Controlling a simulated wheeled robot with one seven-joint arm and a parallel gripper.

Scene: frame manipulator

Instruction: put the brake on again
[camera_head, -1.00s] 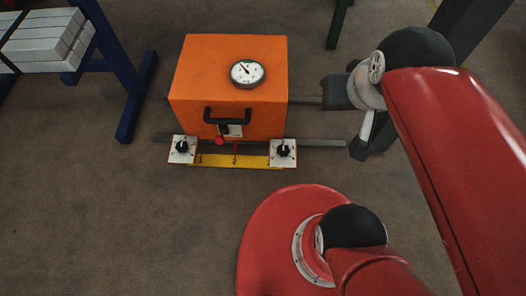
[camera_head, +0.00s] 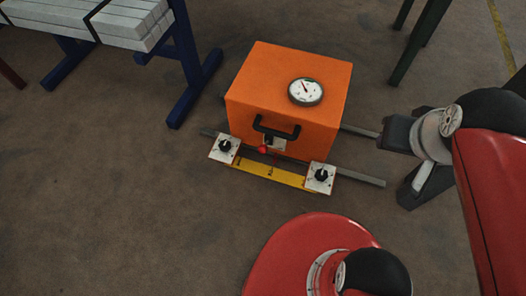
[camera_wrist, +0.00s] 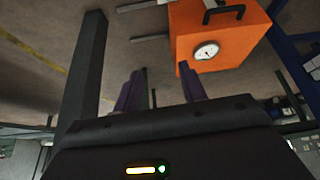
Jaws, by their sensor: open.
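An orange box (camera_head: 290,90) with a round dial gauge (camera_head: 306,91) on top sits on grey rails (camera_head: 360,177) near the floor. Its front carries a black handle (camera_head: 276,131) and a small red knob (camera_head: 262,149), possibly the brake control. I cannot tell the brake's state. My gripper (camera_wrist: 160,85) is open and empty in the wrist view. Its purple fingers point toward the box (camera_wrist: 215,35), which lies beyond and to the right, apart from them. The knob is not visible in the wrist view.
A yellow scale strip (camera_head: 268,175) runs along the box's front between two white plates with black knobs (camera_head: 224,147) (camera_head: 321,175). A blue-legged rack (camera_head: 190,65) with white bars (camera_head: 120,20) stands at upper left. The floor at lower left is clear.

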